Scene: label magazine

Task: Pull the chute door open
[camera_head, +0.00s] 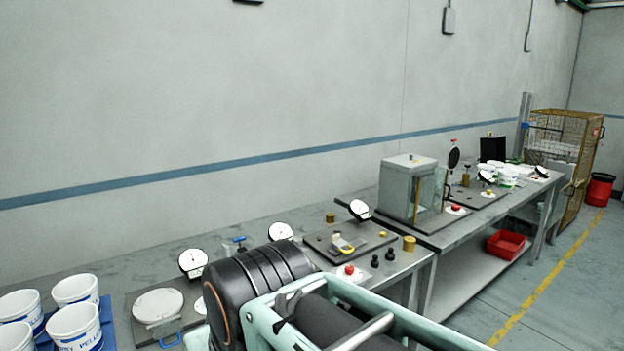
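No part is clearly recognisable as the chute door. A grey cabinet (398,190) with clear side panels stands on the bench right of centre. A panel with a yellow upright edge (439,187) is at its right side; I cannot tell whether this is the chute door or whether it is open. My arm fills the lower middle of the picture, in front of the near bench. My gripper's fingers do not show.
Gauges, a round white plate (158,304) and white buckets (76,290) stand on the near bench. Two black knobs (390,254) and a brass cylinder (409,243) sit nearer the cabinet. A red bin (506,244) is on the lower shelf.

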